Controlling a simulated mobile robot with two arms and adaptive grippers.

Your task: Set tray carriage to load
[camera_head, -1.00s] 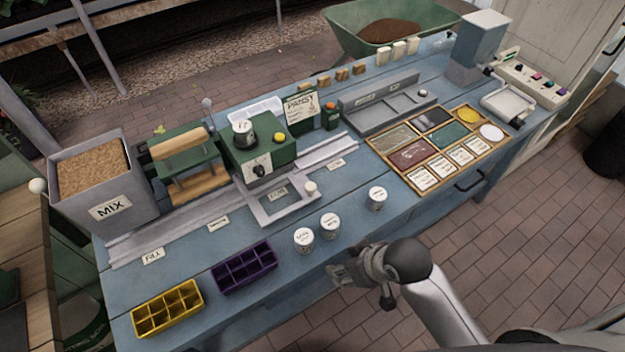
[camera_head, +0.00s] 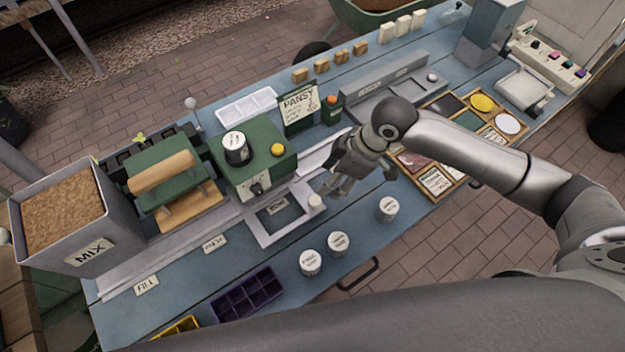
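The tray carriage (camera_head: 262,231) is a light grey open frame on the rail, in front of the green seeder box (camera_head: 262,160). It has a white round knob (camera_head: 315,201) at its right end. A label on the bench shows through its opening. My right gripper (camera_head: 358,184) reaches in from the right, just right of the knob and above the bench, its fingers spread and empty. It appears apart from the knob. It hides the rail's right part and any label there. My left gripper is not in view.
A FILL label (camera_head: 146,284) and another label (camera_head: 215,243) lie along the rail. White pots (camera_head: 337,243) and a purple cell tray (camera_head: 247,295) stand in front. The MIX hopper (camera_head: 65,215) is at left. A wooden card tray (camera_head: 442,185) lies beyond the gripper.

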